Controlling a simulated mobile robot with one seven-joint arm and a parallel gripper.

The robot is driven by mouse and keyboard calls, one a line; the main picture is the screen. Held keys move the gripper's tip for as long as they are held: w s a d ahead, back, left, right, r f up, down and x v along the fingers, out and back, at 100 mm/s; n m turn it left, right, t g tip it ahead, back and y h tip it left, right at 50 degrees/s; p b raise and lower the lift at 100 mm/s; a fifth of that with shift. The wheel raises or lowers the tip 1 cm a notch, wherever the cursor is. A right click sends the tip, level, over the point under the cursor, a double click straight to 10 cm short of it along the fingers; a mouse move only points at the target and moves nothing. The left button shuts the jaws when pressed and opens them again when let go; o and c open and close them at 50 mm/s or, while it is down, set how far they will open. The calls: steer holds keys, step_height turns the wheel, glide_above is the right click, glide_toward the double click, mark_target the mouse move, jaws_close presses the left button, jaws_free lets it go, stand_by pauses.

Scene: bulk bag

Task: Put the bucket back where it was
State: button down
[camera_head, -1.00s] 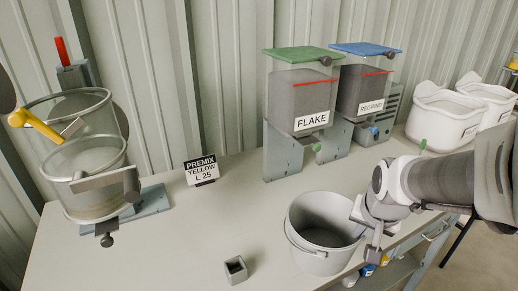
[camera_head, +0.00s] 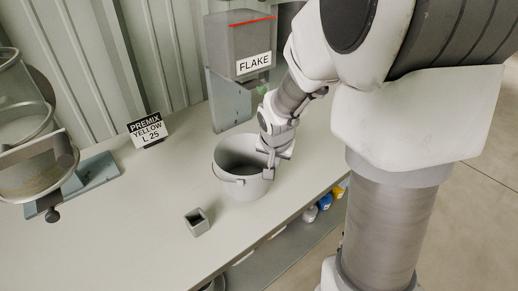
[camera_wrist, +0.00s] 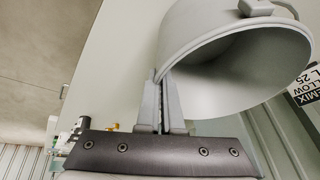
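The pale grey bucket (camera_head: 240,165) is upright at the worktop, to the right of the black and white PREMIX YELLOW sign (camera_head: 147,130) and in front of the FLAKE hopper (camera_head: 240,50). I cannot tell whether its base touches the worktop. My gripper (camera_head: 269,172) is at the bucket's right rim. In the wrist view my fingers (camera_wrist: 165,95) are close together with the bucket's wall between them, and the open mouth of the bucket (camera_wrist: 235,75) fills the upper right. The bucket's base is hidden there.
A small square grey cup (camera_head: 197,222) stands front left of the bucket. A clear vessel on a blue-grey stand (camera_head: 85,180) is at the left. The worktop's front edge runs close to the bucket, with bottles (camera_head: 325,201) on a shelf below.

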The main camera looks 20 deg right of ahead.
steer(key=shift+f, duration=1.6)
steer(key=shift+f+b, duration=0.15)
steer(key=shift+b, duration=0.25)
steer(key=c, duration=1.1)
jaws_free()
